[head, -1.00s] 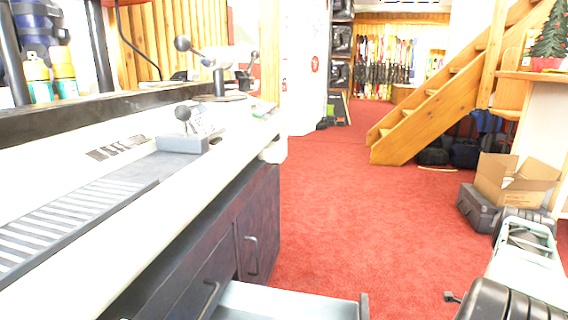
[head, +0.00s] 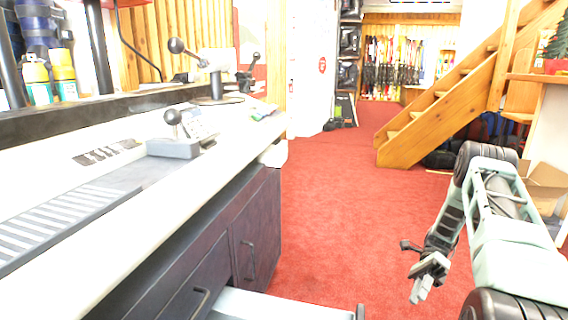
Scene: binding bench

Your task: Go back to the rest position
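My gripper (head: 421,289) hangs at the end of my folded arm, low at the right of the head view, over the red carpet. It is small and seen at an angle, so I cannot tell whether its fingers are apart. I see nothing held in it. It is clear of the bench (head: 150,215) and to the right of the open drawer (head: 280,305).
The drawer sticks out from the bench front at the bottom. A grey lever device (head: 173,140) and a larger one (head: 215,80) stand on the bench. Red carpet (head: 340,200) is free in the middle. A wooden staircase (head: 430,105) and a cardboard box (head: 546,178) are at right.

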